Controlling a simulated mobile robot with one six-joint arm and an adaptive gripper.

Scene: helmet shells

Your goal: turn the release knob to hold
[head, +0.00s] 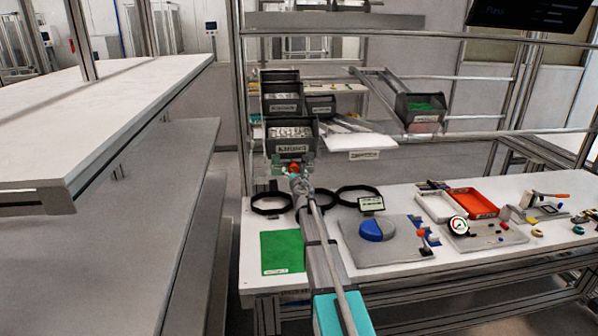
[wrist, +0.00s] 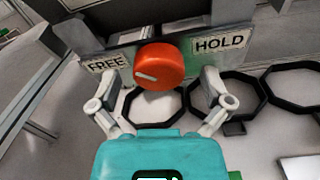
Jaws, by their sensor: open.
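The red release knob (wrist: 160,67) shows large in the wrist view, on a grey-green plate. A FREE label (wrist: 107,63) is on its left and a HOLD label (wrist: 220,43) on its right. The knob's pale pointer mark lies at its lower left, on the FREE side. My gripper (wrist: 165,92) is open, with one finger on each side of the knob; I cannot tell whether either finger touches it. In the head view the knob (head: 295,168) is a small red spot at the end of my arm, partly hidden by my gripper.
Black rings (head: 358,196) lie on the white workbench below. A green mat (head: 282,251) and a grey plate with a blue-and-grey disc (head: 376,229) are nearer the front. Labelled bins (head: 291,131) stand just behind the knob. A long white table (head: 100,115) is at the left.

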